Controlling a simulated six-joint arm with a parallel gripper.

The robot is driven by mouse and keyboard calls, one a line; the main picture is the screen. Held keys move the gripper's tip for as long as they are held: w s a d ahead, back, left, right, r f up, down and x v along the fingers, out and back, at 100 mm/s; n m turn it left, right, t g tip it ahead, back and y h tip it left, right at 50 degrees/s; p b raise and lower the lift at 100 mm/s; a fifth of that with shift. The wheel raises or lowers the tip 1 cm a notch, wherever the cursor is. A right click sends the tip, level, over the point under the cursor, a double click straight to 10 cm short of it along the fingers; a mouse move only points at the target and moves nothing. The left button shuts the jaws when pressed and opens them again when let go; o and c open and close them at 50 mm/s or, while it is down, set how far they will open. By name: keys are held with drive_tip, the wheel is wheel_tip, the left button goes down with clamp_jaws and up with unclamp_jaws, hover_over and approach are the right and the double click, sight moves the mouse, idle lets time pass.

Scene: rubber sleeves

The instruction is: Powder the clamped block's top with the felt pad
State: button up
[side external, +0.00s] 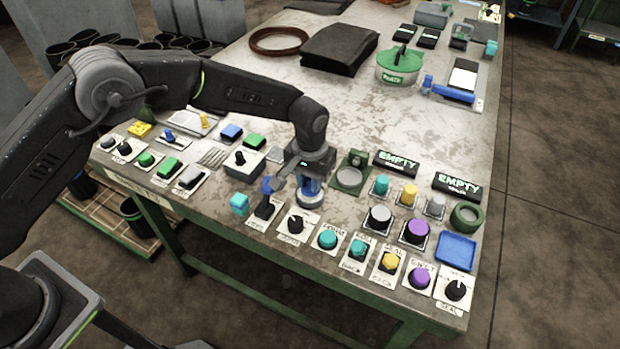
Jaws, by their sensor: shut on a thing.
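My gripper (312,172) points down over the middle of the bench. It is shut on a blue upright piece with a round pale-grey base (313,199), which looks like the felt pad on its handle. Its underside is hidden, and I cannot tell whether it touches the bench. A green round tin (398,66) with a label stands far behind my gripper. A blue clamp-like fixture (453,94) beside a black-and-white plate (465,76) lies at the back right. I cannot tell for sure which thing is the clamped block.
Labelled buttons and knobs, such as a purple one (415,232), crowd the front edge. A black folded cloth (340,48) lies behind. The bench between is mostly clear.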

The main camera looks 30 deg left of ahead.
drive_tip(key=shift+f, duration=0.1)
drive_tip(key=shift+r, duration=3.55)
drive_tip(key=shift+a, duration=0.1)
drive_tip(key=s+a+r+m, duration=0.1)
drive_tip(key=s+a+r, duration=0.15)
drive_tip(key=a, duration=0.55)
drive_tip(key=s+a+r+m, duration=0.1)
drive_tip(key=a+r, duration=0.3)
drive_tip(key=a, duration=0.5)
drive_tip(key=s+a+r+m, duration=0.1)
drive_tip(key=s+a+r, duration=0.15)
drive_tip(key=a, duration=0.55)
drive_tip(key=w+d+f, duration=0.4)
drive_tip(key=w+d, duration=0.2)
drive_tip(key=d, duration=0.4)
drive_tip(key=w+d+f, duration=0.3)
drive_tip(key=w+d, duration=0.3)
drive_tip(key=d, duration=0.3)
drive_tip(key=shift+w+f, duration=0.1)
drive_tip(key=shift+f, duration=2.95)
drive_tip(key=shift+f, duration=1.1)
